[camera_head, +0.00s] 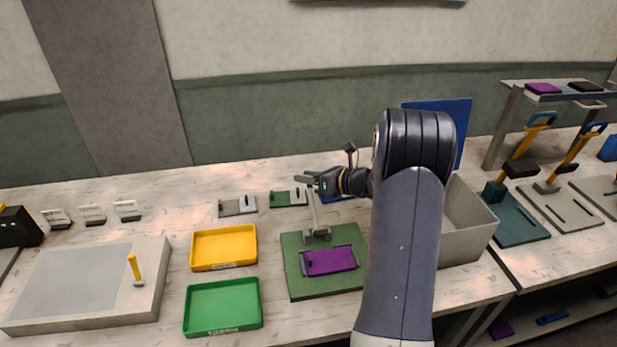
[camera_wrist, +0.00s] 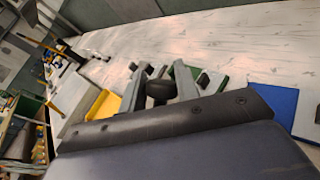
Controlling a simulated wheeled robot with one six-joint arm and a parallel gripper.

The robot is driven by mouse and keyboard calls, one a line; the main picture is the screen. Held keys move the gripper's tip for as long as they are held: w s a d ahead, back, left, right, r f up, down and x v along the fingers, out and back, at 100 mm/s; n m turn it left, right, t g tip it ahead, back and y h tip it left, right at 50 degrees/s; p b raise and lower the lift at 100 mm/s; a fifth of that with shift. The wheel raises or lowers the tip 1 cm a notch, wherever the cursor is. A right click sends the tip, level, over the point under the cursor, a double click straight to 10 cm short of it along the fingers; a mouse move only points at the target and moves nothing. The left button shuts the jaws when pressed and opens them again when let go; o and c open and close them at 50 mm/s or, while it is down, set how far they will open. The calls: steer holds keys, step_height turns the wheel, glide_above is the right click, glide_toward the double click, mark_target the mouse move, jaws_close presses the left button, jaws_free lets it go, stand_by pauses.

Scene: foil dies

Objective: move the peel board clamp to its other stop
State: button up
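The peel board (camera_head: 296,282) is a green plate on the bench with a purple piece (camera_head: 330,261) in a dark frame on it. Its clamp (camera_head: 316,219) is a grey lever rising from the back of the board, nearly upright and leaning slightly left. My gripper (camera_head: 304,180) is at the lever's top. In the wrist view, a dark knob (camera_wrist: 160,91) lies between the two grey fingers of my gripper (camera_wrist: 159,78) and nearly fills the gap. I cannot tell whether the fingers press on it. My arm hides the area right of the board.
A yellow tray (camera_head: 223,249) and a green tray (camera_head: 222,307) lie left of the board. Small grey (camera_head: 237,206) and green (camera_head: 288,198) fixtures stand behind it. A grey bin (camera_head: 470,240) is at right, partly behind my arm. A pale block with a yellow handle (camera_head: 134,268) is far left.

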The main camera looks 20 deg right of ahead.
steer(key=shift+o, duration=1.4)
steer(key=shift+w+d+f, duration=0.1)
steer(key=shift+w+f, duration=0.1)
steer(key=shift+f, duration=0.2)
steer(key=shift+o, duration=0.7)
steer(key=shift+r, duration=0.15)
steer(key=b+v, duration=0.1)
steer(key=v, duration=0.9)
steer(key=shift+s+d+b, duration=0.2)
steer(key=shift+s+b, duration=0.15)
steer(key=shift+r, duration=0.1)
